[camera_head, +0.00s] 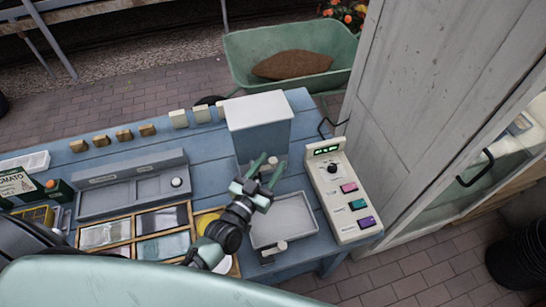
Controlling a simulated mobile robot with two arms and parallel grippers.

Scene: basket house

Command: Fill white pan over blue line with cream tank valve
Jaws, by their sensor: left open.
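A tank with a cream top (257,109) and a grey-blue body stands at the back right of the blue table. A small pale knob (272,160) shows low on its front; I take it for the valve. My left gripper (271,162) is open, with its green fingers pointing at the tank and the knob seen between the tips. I cannot tell whether they touch it. A shallow whitish pan (284,216) lies in front of the tank, right of my gripper. I cannot make out a blue line or any liquid in it. My right gripper is not in view.
A cream control panel (341,196) with a dark knob and coloured buttons stands right of the pan. A wooden divided tray (133,238) and a grey-blue unit (134,192) lie to the left. Small blocks (124,135) line the back. A whitish cabinet door (425,110) rises at right.

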